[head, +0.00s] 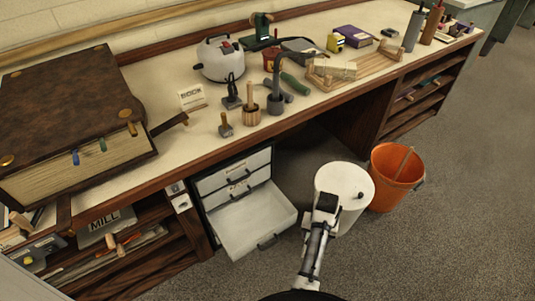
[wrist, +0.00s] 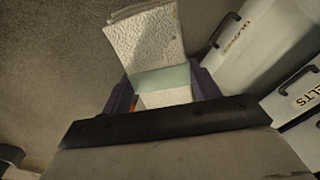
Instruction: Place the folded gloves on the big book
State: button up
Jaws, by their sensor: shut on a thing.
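The big book (head: 60,100) is a thick brown leather-bound volume lying on the left end of the bench in the head view. Its page edges face the front, with coloured tabs. In the wrist view, my gripper (wrist: 162,88) is shut on the folded gloves (wrist: 148,42), a white textured bundle with a pale green band. The bundle sticks out beyond the dark purple fingers, over the grey floor and beside drawer fronts. My gripper and the gloves cannot be made out in the head view. The top of the book that shows is bare.
An open, empty-looking drawer (head: 250,222) juts out below the bench (head: 190,140). A small "BOOK" sign (head: 192,97) and wooden-handled tools stand right of the book. An orange bucket (head: 394,180) stands on the floor. Labelled drawer fronts (wrist: 258,40) are close by in the wrist view.

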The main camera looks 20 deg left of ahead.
aim_at(77, 105)
jog(key=u, duration=0.8)
